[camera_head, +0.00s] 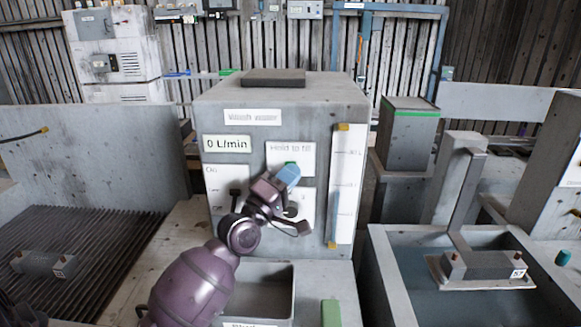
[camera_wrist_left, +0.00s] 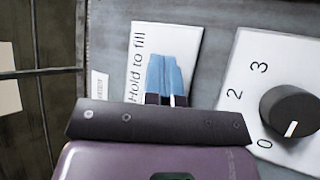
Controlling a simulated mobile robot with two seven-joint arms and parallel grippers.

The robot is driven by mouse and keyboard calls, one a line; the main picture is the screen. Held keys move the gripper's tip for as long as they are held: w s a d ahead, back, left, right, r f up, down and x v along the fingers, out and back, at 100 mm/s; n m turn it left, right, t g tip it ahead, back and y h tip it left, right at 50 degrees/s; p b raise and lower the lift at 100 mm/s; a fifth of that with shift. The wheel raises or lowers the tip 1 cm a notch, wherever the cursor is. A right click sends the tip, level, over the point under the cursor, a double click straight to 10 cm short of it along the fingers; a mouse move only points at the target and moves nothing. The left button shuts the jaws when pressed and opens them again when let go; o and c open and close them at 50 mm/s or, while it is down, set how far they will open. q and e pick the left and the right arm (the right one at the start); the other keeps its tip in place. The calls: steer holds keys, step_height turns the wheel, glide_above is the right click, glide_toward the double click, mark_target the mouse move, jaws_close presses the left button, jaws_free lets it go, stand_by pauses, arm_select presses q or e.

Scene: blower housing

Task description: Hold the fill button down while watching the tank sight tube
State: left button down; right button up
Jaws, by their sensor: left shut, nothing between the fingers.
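The grey machine carries a white "Hold to fill" plate (camera_head: 299,152), also in the left wrist view (camera_wrist_left: 138,65). A bit of green button (camera_head: 291,164) shows just above my left gripper (camera_head: 287,175). The left gripper's blue fingertips (camera_wrist_left: 165,75) are shut and empty, in front of the plate. They hide most of the button, and I cannot tell whether they touch it. The sight tube (camera_head: 334,217) runs up a white scale panel right of the plate; its lower part looks blue. The flow display (camera_head: 227,144) reads 0 L/min. My right gripper is not in view.
A black knob (camera_wrist_left: 290,112) with a numbered dial sits right of the plate in the wrist view. An open grey bin (camera_head: 287,285) is below the machine. A water-filled basin (camera_head: 378,262) stands at right and a ribbed drain surface (camera_head: 95,235) at left.

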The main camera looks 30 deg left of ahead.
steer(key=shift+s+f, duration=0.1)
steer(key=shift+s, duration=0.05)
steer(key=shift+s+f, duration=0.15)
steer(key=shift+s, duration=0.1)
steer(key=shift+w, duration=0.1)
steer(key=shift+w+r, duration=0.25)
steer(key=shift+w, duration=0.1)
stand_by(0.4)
arm_select(q)
steer(key=shift+s+d+p, duration=0.4)
steer(key=shift+s+p, duration=0.05)
steer(key=shift+s, duration=0.2)
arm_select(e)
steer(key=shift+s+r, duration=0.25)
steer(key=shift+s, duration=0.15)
